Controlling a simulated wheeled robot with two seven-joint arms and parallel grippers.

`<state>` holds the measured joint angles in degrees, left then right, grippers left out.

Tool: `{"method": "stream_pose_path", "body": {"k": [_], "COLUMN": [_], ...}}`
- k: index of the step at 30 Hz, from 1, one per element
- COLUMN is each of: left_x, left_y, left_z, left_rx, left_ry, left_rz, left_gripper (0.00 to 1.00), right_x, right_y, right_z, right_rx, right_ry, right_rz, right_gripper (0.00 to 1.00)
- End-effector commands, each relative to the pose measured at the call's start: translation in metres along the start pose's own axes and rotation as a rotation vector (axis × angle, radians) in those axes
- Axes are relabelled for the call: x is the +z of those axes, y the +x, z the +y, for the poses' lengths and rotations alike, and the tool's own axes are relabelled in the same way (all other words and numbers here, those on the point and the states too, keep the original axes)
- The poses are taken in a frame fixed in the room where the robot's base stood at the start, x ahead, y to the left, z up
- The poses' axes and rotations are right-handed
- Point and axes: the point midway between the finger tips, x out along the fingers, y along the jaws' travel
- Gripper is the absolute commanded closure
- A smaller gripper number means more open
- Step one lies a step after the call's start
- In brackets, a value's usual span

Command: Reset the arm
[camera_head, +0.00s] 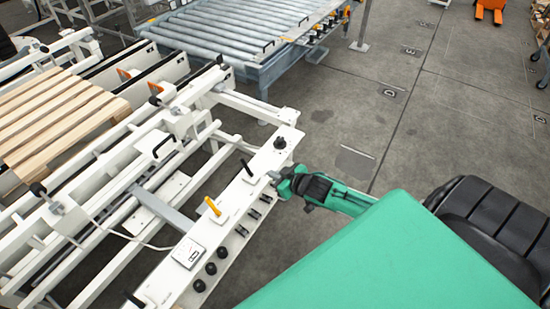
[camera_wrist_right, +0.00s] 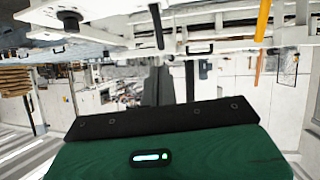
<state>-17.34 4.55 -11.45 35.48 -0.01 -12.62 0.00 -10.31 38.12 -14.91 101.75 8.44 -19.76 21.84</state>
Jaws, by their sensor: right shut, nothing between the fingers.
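My right gripper (camera_head: 273,179) is at the end of the green and black arm in the middle of the head view. It is shut and holds nothing. It is close to the right edge of the white machine rail (camera_head: 232,215), beside a black lever (camera_head: 247,168) and below a black knob (camera_head: 280,143). I cannot tell whether it touches the rail. An orange handle (camera_head: 213,207) stands on the rail, lower left of the gripper; it also shows in the right wrist view (camera_wrist_right: 262,20). My left gripper is not in view.
A wooden pallet (camera_head: 55,115) lies on the white frame at the left. A grey roller conveyor (camera_head: 225,30) stands at the back. The grey floor (camera_head: 400,130) to the right is mostly clear.

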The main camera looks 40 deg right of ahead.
Motion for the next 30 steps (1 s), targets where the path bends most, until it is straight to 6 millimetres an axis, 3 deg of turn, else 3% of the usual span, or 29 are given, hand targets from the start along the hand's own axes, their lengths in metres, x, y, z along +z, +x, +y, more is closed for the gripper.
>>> {"method": "stream_pose_path", "body": {"k": [10,14,17,23,30], "left_x": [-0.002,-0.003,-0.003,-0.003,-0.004], "left_y": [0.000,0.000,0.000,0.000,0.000], "left_z": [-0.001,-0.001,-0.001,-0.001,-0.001], "left_rx": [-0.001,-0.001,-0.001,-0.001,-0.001], "left_ry": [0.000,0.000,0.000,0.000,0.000], "left_rz": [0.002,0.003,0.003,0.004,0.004], "left_gripper": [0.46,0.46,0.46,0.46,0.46], "right_x": [0.001,0.029,0.082,0.233,0.399], "right_y": [0.001,0.007,0.014,0.011,-0.036], "right_z": [0.000,0.003,0.006,-0.009,-0.071], "right_rx": [0.001,0.018,0.049,0.099,0.088], "right_ry": [0.000,0.008,0.020,0.040,0.051], "right_rz": [-0.002,-0.040,-0.116,-0.338,-0.609], "right_gripper": [1.00,1.00,1.00,1.00,1.00]}}
